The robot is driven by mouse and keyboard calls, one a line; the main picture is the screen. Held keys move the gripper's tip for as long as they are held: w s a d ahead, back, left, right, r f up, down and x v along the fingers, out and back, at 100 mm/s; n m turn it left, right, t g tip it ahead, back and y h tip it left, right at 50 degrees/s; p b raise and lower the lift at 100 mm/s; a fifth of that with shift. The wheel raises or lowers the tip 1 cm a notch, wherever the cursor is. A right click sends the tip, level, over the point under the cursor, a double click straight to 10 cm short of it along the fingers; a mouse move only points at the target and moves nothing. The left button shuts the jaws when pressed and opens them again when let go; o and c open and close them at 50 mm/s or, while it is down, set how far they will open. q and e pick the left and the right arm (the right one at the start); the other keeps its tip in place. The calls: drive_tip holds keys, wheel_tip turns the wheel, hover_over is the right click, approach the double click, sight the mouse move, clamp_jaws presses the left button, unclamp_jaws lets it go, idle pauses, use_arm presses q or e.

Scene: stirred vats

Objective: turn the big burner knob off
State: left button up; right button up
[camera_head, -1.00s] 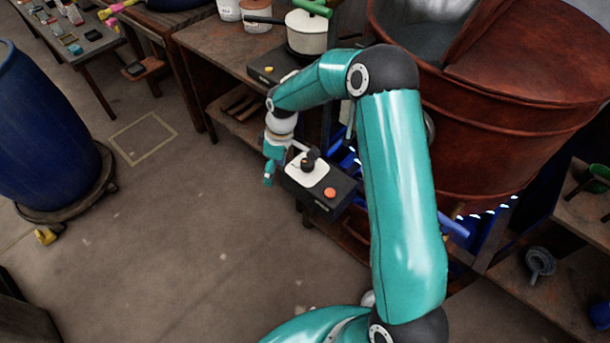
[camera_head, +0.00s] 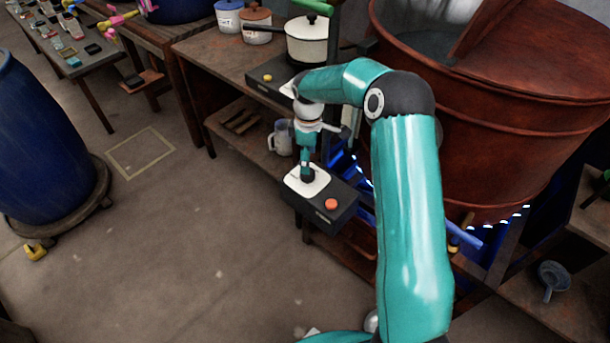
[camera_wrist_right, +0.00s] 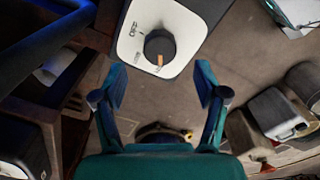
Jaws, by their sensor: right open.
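The big burner knob (camera_wrist_right: 160,46) is a black round knob with an orange mark, on a white plate of a black control box (camera_head: 340,208). The box also has an orange-red button (camera_head: 331,204). My right gripper (camera_head: 306,158) is directly over the knob in the head view and partly hides it. In the right wrist view its fingers (camera_wrist_right: 158,88) are spread, with nothing between the tips; the knob lies beyond the gap, and I cannot tell any contact. My left gripper is out of view.
The large red-brown vat (camera_head: 480,150) stands right of the box, with blue burner light beneath. A wooden bench (camera_head: 215,55) behind holds a white pot (camera_head: 308,45) on a hotplate. A blue barrel (camera_head: 45,150) stands left. The floor in front of the box is clear.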

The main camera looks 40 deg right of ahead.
wheel_tip(320, 180, down, 6)
drive_tip(key=shift+f, duration=0.2)
